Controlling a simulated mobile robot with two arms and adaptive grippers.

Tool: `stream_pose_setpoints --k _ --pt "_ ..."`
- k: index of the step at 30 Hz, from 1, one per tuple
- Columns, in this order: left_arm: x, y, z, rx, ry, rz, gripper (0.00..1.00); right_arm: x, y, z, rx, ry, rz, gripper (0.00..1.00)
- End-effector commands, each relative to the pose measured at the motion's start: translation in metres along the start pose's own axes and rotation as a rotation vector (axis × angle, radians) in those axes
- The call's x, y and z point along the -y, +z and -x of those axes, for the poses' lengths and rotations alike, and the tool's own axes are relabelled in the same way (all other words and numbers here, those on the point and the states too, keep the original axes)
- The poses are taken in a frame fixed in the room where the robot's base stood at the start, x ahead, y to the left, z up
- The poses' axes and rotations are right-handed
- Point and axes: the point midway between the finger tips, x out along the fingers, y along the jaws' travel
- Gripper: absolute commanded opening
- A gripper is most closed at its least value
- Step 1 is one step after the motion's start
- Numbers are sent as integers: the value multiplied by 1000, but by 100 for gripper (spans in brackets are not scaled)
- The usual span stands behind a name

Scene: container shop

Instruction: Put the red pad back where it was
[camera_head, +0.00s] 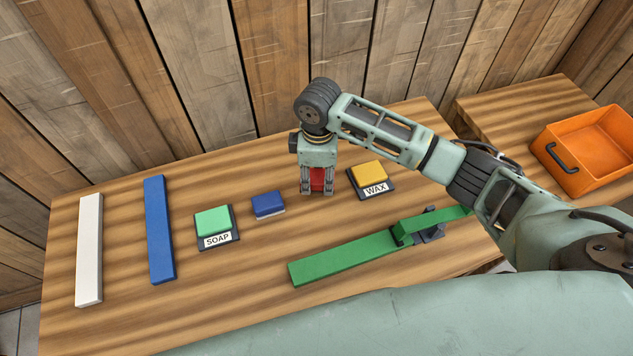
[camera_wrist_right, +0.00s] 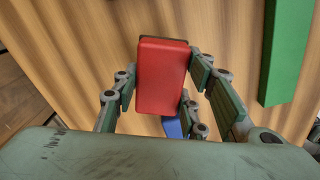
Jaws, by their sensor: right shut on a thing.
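The red pad (camera_head: 317,178) is between the fingers of my right gripper (camera_head: 317,186) near the back middle of the table. In the right wrist view the red pad (camera_wrist_right: 163,75) stands between the finger pairs of the right gripper (camera_wrist_right: 165,92), which is shut on it. A dark edge shows at its far end. I cannot tell whether the pad touches the table.
A blue pad (camera_head: 268,205) and the SOAP holder (camera_head: 217,240) with a green pad lie left. The WAX holder (camera_head: 374,189) with a yellow pad is close right. White (camera_head: 89,250), blue (camera_head: 159,230) and green (camera_head: 340,258) bars lie around. An orange crate (camera_head: 590,150) stands far right.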

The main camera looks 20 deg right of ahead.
Motion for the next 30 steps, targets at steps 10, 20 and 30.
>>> stream_pose_setpoints --k 10,20,30 --pt "1 -3 10 -3 -1 1 40 -1 -3 -37 2 -1 -1 18" --pt "0 7 10 12 0 3 40 -1 -3 -43 0 1 1 18" --pt "0 6 9 11 -1 3 40 -1 -3 -46 1 0 1 58"
